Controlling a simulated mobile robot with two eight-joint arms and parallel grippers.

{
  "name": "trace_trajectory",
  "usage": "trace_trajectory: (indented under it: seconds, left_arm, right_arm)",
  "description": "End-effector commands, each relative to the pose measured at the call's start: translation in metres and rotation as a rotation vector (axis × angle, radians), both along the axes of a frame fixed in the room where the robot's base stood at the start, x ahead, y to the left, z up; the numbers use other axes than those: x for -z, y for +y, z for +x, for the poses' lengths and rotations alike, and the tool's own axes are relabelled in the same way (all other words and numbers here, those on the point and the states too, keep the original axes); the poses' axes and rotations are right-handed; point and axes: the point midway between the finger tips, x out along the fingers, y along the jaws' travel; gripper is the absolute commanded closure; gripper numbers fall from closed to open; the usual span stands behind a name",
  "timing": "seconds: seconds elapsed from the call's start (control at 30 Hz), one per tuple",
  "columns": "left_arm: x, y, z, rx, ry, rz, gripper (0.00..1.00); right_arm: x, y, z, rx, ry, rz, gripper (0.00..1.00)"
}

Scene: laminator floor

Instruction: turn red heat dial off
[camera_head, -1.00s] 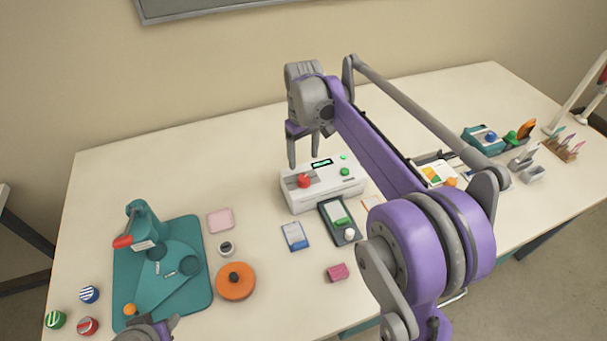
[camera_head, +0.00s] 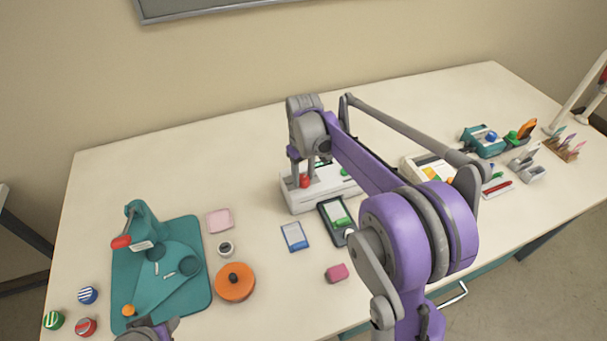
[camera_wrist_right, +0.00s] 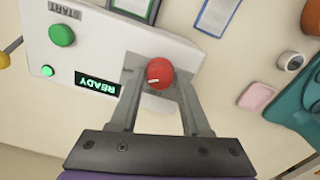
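The white laminator (camera_head: 322,191) stands at the middle of the table. Its red heat dial (camera_head: 305,180) is on the left part of its top. In the right wrist view the dial (camera_wrist_right: 160,73) has a small white mark, and the laminator (camera_wrist_right: 105,45) has a green START button and a lit READY display. My right gripper (camera_head: 303,178) points down at the dial; in the wrist view its two fingers (camera_wrist_right: 158,88) are apart, one on each side of the dial, with gaps showing. Contact with the dial is not visible. My left gripper (camera_head: 150,332) shows only partly at the bottom edge, its fingers unclear.
A dark handheld device (camera_head: 337,217) and a blue-edged card (camera_head: 294,237) lie in front of the laminator. A teal mat (camera_head: 205,290) with a teal punch is at left, beside an orange disc (camera_head: 235,287). A pink block (camera_head: 337,273) lies near the front.

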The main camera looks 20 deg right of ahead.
Motion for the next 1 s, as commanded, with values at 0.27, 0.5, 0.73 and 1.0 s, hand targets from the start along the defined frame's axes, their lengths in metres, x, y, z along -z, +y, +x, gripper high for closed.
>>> trace_trajectory:
  seconds: [0.27,0.5,0.73,1.0]
  left_arm:
    - [0.0,0.0,0.0,0.0,0.0,0.0,0.5]
    - [0.0007,0.0,-0.0003,0.0,0.001,0.0,0.5]
    - [0.0043,0.0,-0.0018,0.0,0.003,0.0,0.5]
    - [0.0097,0.0,-0.004,0.0,0.007,0.0,0.5]
  right_arm:
    - [-0.0002,0.0,-0.0001,0.0,0.0,0.0,1.0]
    - [-0.0001,0.0,-0.0002,-0.015,0.0,0.0,1.0]
    - [0.0003,-0.0001,-0.0003,-0.113,0.0,0.0,1.0]
    - [0.0004,-0.0002,-0.0003,-0.313,0.0,0.0,1.0]
